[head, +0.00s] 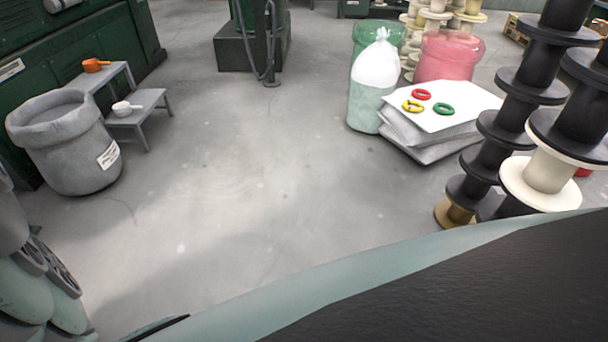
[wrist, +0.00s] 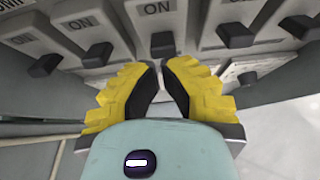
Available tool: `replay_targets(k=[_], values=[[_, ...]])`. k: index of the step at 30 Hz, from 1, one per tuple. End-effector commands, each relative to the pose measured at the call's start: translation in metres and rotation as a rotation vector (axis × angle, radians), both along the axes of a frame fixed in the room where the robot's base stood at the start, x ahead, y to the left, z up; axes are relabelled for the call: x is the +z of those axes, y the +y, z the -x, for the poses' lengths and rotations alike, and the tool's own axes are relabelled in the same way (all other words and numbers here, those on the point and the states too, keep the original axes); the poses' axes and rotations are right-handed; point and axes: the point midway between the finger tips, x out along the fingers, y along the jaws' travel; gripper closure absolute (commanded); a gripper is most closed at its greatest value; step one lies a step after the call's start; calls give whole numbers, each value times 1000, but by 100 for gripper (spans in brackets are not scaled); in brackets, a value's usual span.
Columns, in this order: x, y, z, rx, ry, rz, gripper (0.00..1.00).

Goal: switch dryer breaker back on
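In the wrist view a row of pale breakers spans the top, several marked ON, each with a black lever. The middle breaker's lever (wrist: 163,46) is just beyond my gripper's tips, and I cannot tell whether they touch. Other levers stand to its left (wrist: 98,55) and right (wrist: 235,36). No readable label shows which breaker is the dryer's. My gripper (wrist: 161,67) has yellow fingers with dark pads; its tips are almost together, with nothing visible between them. The head view shows neither the breakers nor my gripper.
A small dark part (wrist: 247,78) sits below the right levers. In the head view, a grey bin (head: 65,150) and step stool (head: 150,98) stand left. Stacked spools (head: 548,172) and sacks topped by a white sheet (head: 465,98) stand right. The middle floor is clear.

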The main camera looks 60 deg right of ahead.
Motion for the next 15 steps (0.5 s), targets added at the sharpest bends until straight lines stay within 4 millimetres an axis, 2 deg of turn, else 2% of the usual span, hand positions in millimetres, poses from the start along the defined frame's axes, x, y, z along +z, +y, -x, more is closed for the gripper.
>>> replay_targets(k=[5,11,12,13,15], values=[[-12,-5,3,-6,1,0,100],[-40,-12,15,-5,5,0,100],[-40,-15,17,-7,5,0,100],[-24,-16,18,-9,5,-1,100],[-11,-18,21,-9,4,-1,100]])
